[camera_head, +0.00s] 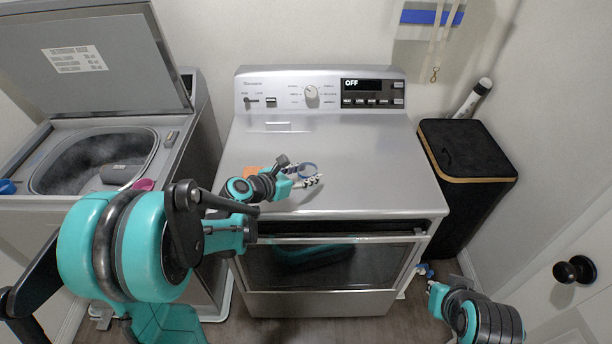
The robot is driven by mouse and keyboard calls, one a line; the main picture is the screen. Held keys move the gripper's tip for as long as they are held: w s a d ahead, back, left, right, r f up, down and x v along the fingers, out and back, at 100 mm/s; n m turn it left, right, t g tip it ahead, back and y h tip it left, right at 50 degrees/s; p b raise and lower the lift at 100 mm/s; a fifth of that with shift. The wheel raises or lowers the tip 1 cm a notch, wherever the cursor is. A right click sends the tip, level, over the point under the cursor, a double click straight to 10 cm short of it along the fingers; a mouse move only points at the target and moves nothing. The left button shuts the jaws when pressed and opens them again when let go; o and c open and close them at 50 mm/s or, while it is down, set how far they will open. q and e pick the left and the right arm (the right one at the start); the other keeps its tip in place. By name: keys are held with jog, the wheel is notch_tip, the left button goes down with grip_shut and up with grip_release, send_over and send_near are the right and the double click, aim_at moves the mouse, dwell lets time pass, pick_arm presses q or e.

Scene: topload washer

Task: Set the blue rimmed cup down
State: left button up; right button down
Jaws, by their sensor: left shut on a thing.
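I cannot tell whether the cup touches the metal top. My right arm comes in at the bottom right, low in front of the dryer.
The dryer top (370,165) is mostly clear. An orange item (252,172) lies beside my left wrist. The open washer (40,145) is at left. A black hamper (466,150) with a tan rim stands at right. Small blue and white items (425,270) show by the floor.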

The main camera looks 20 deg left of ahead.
pick_arm(q)
jog(key=o, duration=1.1)
jog(key=shift+f, duration=0.1)
